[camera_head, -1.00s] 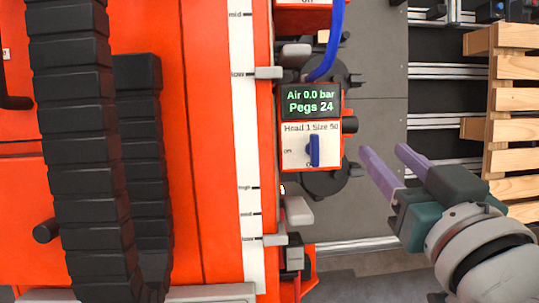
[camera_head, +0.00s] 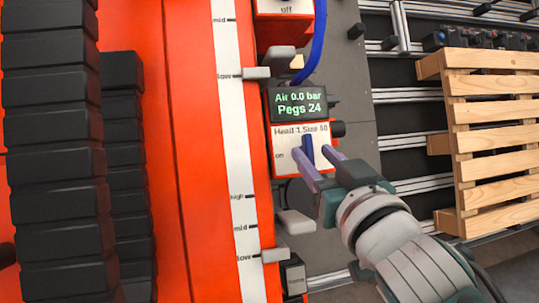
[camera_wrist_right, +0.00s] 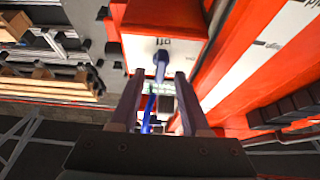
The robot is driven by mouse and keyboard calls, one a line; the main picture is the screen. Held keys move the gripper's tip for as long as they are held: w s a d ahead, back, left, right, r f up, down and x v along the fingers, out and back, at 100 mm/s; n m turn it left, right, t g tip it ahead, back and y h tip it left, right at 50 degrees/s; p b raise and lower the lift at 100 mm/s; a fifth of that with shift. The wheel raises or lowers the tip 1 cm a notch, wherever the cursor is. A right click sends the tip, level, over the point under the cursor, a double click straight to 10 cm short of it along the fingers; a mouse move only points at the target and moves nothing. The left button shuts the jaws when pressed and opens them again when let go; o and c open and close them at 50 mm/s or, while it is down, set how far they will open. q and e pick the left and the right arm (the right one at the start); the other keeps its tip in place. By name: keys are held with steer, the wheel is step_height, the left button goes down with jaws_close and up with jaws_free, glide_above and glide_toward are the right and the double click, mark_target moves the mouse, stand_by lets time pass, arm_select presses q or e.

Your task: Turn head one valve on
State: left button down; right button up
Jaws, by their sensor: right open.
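The head one valve has a blue handle (camera_head: 308,149) on a white panel (camera_head: 287,136) labelled "Head 1 Size 50". The handle stands roughly upright, with "on" printed to its left. My right gripper (camera_head: 314,152) is open, its two purple fingers reaching to the panel, one on each side of the handle. In the right wrist view the handle (camera_wrist_right: 160,65) shows between and just beyond the open fingers (camera_wrist_right: 157,80). Whether a finger touches it I cannot tell. A label like "off" shows upside down by the handle there. My left gripper is not in view.
A screen (camera_head: 297,104) above the panel reads "Air 0.0 bar, Pegs 24". A blue hose (camera_head: 316,45) runs above it. A black knob (camera_head: 338,129) sits beside the panel. An orange frame (camera_head: 190,150) stands left; a wooden pallet (camera_head: 495,140) lies right.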

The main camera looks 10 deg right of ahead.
steer(key=shift+w, duration=0.5)
jaws_close()
stand_by(0.3)
